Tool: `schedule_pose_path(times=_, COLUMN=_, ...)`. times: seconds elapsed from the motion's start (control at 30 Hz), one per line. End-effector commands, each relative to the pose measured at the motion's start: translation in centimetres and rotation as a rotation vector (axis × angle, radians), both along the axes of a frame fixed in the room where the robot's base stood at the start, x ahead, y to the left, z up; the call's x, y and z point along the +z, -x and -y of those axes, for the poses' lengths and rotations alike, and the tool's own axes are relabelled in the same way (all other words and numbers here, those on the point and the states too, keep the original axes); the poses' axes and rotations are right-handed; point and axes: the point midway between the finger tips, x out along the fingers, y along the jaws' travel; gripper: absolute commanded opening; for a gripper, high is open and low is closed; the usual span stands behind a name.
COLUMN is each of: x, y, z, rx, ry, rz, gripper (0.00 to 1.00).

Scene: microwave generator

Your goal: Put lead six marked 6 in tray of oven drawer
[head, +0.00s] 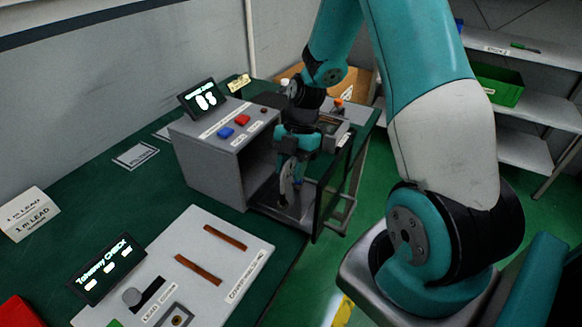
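The oven is a grey box (211,163) on the green table, with a blue and a red button and a lit display on top. Its front is open, and a flat tray (310,193) extends out of it to the right. My gripper (290,193) points down over this tray, in front of the oven opening. The fingers are dark and small in the picture, and I cannot tell whether they are open or shut. A small pale thing shows by the fingers, too small to identify. I cannot make out a lead marked 6.
A white check board (231,283) with two brown strips (198,270) and a tilted display (106,268) lies in front. A "1 m LEAD" sign (28,213) stands at left. A dark oven door panel (325,200) stands right of the tray, close to my gripper. Shelves (525,150) stand far right.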

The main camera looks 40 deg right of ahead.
Motion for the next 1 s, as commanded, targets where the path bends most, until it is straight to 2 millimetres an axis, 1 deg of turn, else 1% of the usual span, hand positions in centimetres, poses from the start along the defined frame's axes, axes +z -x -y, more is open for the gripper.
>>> schedule_pose_path(times=0.17, x=0.1, y=0.0, z=0.0, rx=0.000, ry=0.000, rz=0.000, gripper=0.36)
schedule_pose_path(times=0.27, x=0.5, y=-0.1, z=0.1, rx=-0.001, ry=0.000, rz=0.002, gripper=0.36)
schedule_pose_path(times=0.33, x=1.2, y=-0.2, z=0.4, rx=-0.002, ry=0.002, rz=0.004, gripper=0.36)
schedule_pose_path(times=0.47, x=3.5, y=-0.6, z=1.4, rx=-0.002, ry=0.004, rz=0.007, gripper=0.36)
schedule_pose_path(times=0.7, x=8.4, y=-1.3, z=3.3, rx=-0.002, ry=0.002, rz=0.006, gripper=0.36)
schedule_pose_path(times=0.8, x=9.8, y=-1.5, z=3.8, rx=-0.002, ry=0.002, rz=0.004, gripper=0.36)
schedule_pose_path(times=0.9, x=10.8, y=-1.5, z=4.2, rx=-0.002, ry=0.001, rz=0.002, gripper=0.36)
schedule_pose_path(times=0.97, x=11.3, y=-1.5, z=4.0, rx=-0.008, ry=0.004, rz=-0.001, gripper=0.36)
schedule_pose_path(times=1.0, x=11.6, y=-1.5, z=3.5, rx=-0.022, ry=0.008, rz=-0.005, gripper=0.36)
